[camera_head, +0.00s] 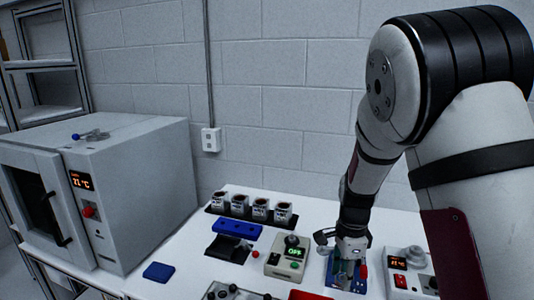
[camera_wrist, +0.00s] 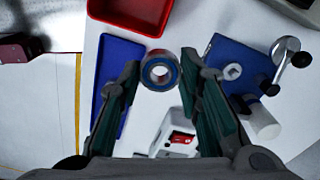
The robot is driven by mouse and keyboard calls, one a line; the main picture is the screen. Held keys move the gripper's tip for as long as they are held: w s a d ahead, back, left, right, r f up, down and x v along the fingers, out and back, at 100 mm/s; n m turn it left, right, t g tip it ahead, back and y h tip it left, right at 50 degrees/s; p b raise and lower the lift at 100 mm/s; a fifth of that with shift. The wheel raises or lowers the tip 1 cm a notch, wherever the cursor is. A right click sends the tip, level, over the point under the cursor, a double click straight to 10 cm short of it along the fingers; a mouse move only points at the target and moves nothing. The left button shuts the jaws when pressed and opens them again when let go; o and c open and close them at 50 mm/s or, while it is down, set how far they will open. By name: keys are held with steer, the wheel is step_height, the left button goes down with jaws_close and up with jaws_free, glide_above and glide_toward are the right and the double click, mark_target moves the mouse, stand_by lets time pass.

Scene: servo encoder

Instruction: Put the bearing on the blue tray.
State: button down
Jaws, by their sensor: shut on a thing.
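The bearing (camera_wrist: 160,70), a metal ring with a blue seal, is between the fingertips of my gripper (camera_wrist: 160,72) in the wrist view. My gripper is shut on it, with the ring's open face towards the camera. The blue tray (camera_wrist: 116,54) lies just left of the bearing in that view, partly hidden behind the left finger. In the head view my gripper (camera_head: 350,246) is over the right part of the bench, above a blue-based fixture (camera_head: 358,284). I cannot make out the bearing there.
The blue-based fixture with a crank (camera_wrist: 228,42) stands right of the bearing in the wrist view. A red tray (camera_wrist: 145,14) is at the top. In the head view, a control box (camera_head: 286,259) and a box with a red display (camera_head: 398,264) flank my gripper. An oven (camera_head: 130,190) stands left.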

steer(key=n, duration=0.1)
steer(key=w+n, duration=0.1)
steer(key=n, duration=0.1)
steer(key=f+n, duration=0.1)
steer(key=shift+w+f+n, duration=0.1)
steer(key=shift+w+n, duration=0.15)
steer(key=shift+n, duration=0.15)
steer(key=w+f+n, duration=0.1)
steer(key=n, duration=0.3)
steer(key=w+f+n, duration=0.1)
steer(key=n, duration=0.3)
steer(key=w+f+n, duration=0.1)
steer(key=n, duration=0.4)
steer(key=shift+w, duration=0.25)
